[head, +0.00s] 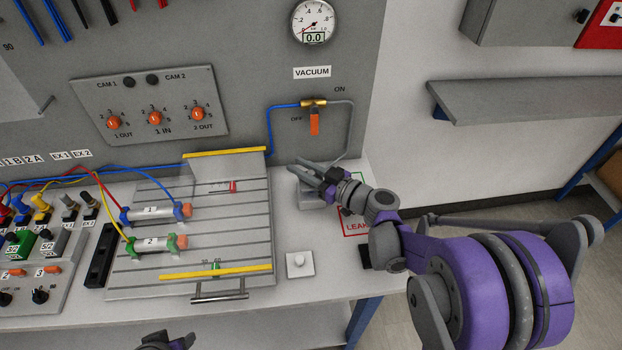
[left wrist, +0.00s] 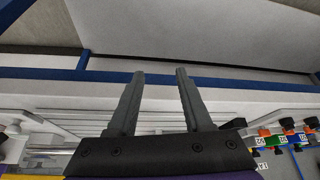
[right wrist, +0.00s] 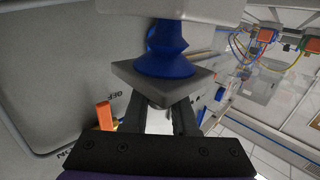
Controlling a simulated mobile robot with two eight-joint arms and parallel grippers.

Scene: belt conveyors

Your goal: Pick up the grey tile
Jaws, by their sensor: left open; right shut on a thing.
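In the right wrist view the grey tile (right wrist: 160,84) is a flat dark square against the wide lip of a blue suction cup (right wrist: 166,50). My right gripper (right wrist: 160,108) is shut on the tile at its near edge; the fingertips are partly hidden by it. In the head view the right gripper (head: 312,172) is over a small grey block (head: 312,196) on the bench, and I cannot make out the tile there. My left gripper (left wrist: 158,72) is open and empty, low at the bottom edge of the head view (head: 166,341).
A gauge (head: 313,22) and an orange-handled vacuum valve (head: 314,122) are on the grey panel behind. A slotted plate (head: 235,225) with two cylinders and hoses lies to the left. A white button box (head: 299,264) stands in front. A wall shelf (head: 530,95) is at right.

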